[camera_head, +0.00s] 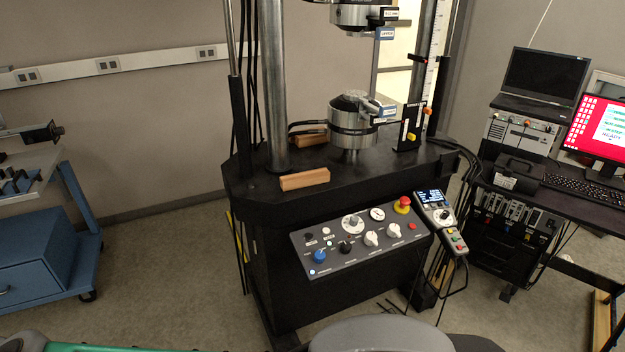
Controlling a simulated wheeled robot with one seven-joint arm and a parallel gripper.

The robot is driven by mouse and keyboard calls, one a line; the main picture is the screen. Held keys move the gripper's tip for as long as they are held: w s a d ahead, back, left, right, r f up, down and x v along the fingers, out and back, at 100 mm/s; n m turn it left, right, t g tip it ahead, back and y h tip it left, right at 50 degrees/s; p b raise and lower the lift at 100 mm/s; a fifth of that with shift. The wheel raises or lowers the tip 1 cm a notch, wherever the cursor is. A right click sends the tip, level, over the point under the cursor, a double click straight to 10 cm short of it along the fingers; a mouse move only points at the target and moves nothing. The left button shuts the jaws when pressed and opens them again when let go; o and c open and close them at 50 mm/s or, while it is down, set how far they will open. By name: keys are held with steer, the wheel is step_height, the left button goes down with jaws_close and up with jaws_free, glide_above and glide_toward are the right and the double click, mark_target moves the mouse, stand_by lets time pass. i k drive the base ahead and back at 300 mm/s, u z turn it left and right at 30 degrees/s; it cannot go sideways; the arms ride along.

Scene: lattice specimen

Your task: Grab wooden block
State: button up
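A light-brown wooden block (305,179) lies flat near the front edge of the testing machine's black table (250,186), just right of the thick left column's foot. A second wooden block (311,140) lies farther back on the same table, partly hidden behind the column. My gripper is not in view, and nothing is seen touching either block.
A thick steel column (273,90) and a round metal fixture (352,122) stand near the blocks. A control panel (362,239) with knobs slopes below the front edge. A blue cabinet (40,240) is left; a desk with computers is right. Open floor lies left of the machine.

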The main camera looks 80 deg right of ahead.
mark_target(299, 180)
steer(key=z, duration=0.7)
steer(key=i, duration=0.8)
steer(key=z, duration=1)
steer(key=i, duration=0.6)
steer(key=u, duration=0.05)
